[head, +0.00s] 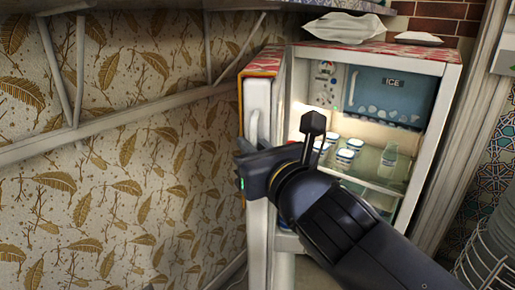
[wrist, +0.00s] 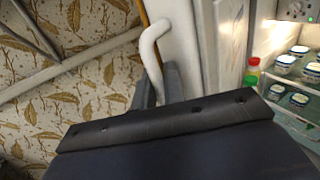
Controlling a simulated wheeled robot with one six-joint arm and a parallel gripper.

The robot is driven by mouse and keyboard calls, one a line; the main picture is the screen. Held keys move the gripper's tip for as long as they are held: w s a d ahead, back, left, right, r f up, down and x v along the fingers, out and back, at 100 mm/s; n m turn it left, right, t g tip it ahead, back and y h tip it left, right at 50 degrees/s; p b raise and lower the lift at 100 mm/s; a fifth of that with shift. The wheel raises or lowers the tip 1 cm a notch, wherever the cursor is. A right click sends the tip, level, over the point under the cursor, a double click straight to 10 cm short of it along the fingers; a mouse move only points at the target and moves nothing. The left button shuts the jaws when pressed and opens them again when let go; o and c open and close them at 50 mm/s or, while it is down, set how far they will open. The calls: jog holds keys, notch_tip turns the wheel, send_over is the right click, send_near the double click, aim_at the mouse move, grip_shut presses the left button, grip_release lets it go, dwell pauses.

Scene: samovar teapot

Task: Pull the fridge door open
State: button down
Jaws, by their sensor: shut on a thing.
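The fridge (head: 449,85) stands at the right in the head view. Its white door (head: 259,92) is swung open at the left, seen nearly edge-on, and the lit interior shows. The white curved door handle (head: 253,125) is partly hidden behind my gripper (head: 243,168). My gripper is shut on the handle. In the wrist view the handle (wrist: 151,45) runs down between the dark fingers (wrist: 158,84); their grip is partly hidden by the gripper's own body.
White-and-blue tubs (head: 346,155) and a clear container (head: 389,160) stand on the glass shelf. A blue ICE compartment (head: 390,97) is above. A leaf-patterned wall (head: 130,190) with pale pipes is left of the door. White bags lie on top of the fridge.

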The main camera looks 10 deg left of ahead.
jog(key=shift+f, duration=0.1)
jog(key=c, duration=1.6)
grip_release()
jog(key=shift+s+a, duration=0.1)
jog(key=shift+s, duration=0.05)
